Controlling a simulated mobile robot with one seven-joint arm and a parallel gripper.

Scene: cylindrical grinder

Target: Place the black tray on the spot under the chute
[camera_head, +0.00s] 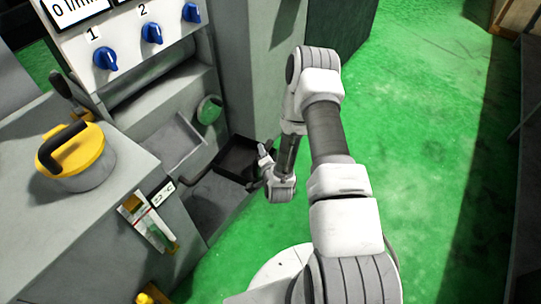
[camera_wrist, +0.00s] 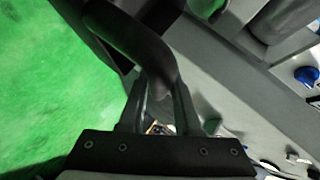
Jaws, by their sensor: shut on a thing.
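The black tray (camera_head: 240,160) is at the side of the grey machine, near the recess under the sloped grey chute (camera_head: 172,142). A dark curved bar shows at its left side. My gripper (camera_head: 266,162) is at the tray's right side. In the wrist view, my gripper (camera_wrist: 160,100) is shut on the tray's thick curved black handle (camera_wrist: 138,42), and part of the dark tray shows beyond it. A grey surface (camera_head: 215,195) lies below and left of the tray. I cannot tell whether the tray touches it.
A grey cabinet with a yellow-and-black lidded part (camera_head: 75,155) stands at the left. Blue knobs (camera_head: 152,33) sit on the panel above the chute. A round green part (camera_head: 209,109) is behind the tray. The green floor (camera_head: 425,130) to the right is mostly clear.

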